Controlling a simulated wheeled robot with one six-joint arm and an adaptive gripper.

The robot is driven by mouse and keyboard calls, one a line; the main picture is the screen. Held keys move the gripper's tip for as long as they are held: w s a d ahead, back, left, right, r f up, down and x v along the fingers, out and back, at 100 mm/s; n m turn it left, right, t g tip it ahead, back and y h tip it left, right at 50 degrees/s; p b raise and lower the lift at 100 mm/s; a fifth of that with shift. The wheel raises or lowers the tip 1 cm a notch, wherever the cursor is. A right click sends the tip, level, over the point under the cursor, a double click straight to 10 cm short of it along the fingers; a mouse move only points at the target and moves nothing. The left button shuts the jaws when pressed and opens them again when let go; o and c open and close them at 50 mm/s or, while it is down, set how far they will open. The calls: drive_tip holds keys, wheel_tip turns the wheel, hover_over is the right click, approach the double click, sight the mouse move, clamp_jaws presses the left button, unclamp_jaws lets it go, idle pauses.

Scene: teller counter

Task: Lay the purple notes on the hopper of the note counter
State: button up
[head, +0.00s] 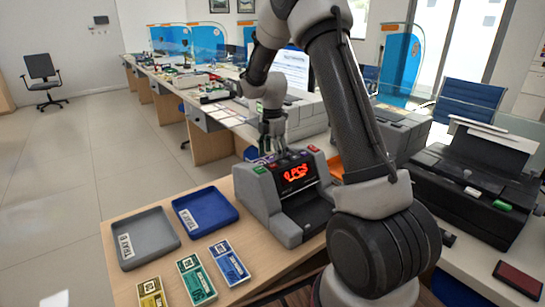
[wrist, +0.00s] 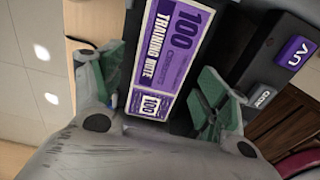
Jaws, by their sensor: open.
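The grey note counter (head: 257,196) stands on the wooden counter with a red lit display. My gripper (head: 272,146) is just above its top rear. In the wrist view, the purple notes (wrist: 160,55) lie face up on a dark surface, which looks like the counter's hopper. My gripper (wrist: 160,88) is open, with one green-padded finger on each side of the notes and a gap showing at both sides. In the head view my gripper and the counter's top largely hide the notes.
A grey tray B (head: 160,255) and a blue tray A (head: 215,223) lie left of the counter. Yellow (head: 152,293), green (head: 196,279) and blue notes (head: 229,263) lie in front of them. A black printer (head: 465,190) stands at the right.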

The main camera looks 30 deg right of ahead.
sight(273, 158)
drive_tip(key=s+r+m+t, duration=0.1)
drive_tip(key=s+r+m, duration=0.15)
drive_tip(key=r, duration=0.65)
drive_tip(key=s+r+m, duration=0.1)
drive_tip(key=s+r, duration=0.3)
drive_tip(key=r, duration=0.4)
drive_tip(key=s+a+r+m+t, duration=0.1)
drive_tip(key=s+r+m+t, duration=0.2)
drive_tip(key=s+m, duration=1.3)
drive_tip(key=s, duration=1.2)
drive_tip(key=shift+a+m, duration=0.2)
drive_tip(key=shift+m, duration=0.15)
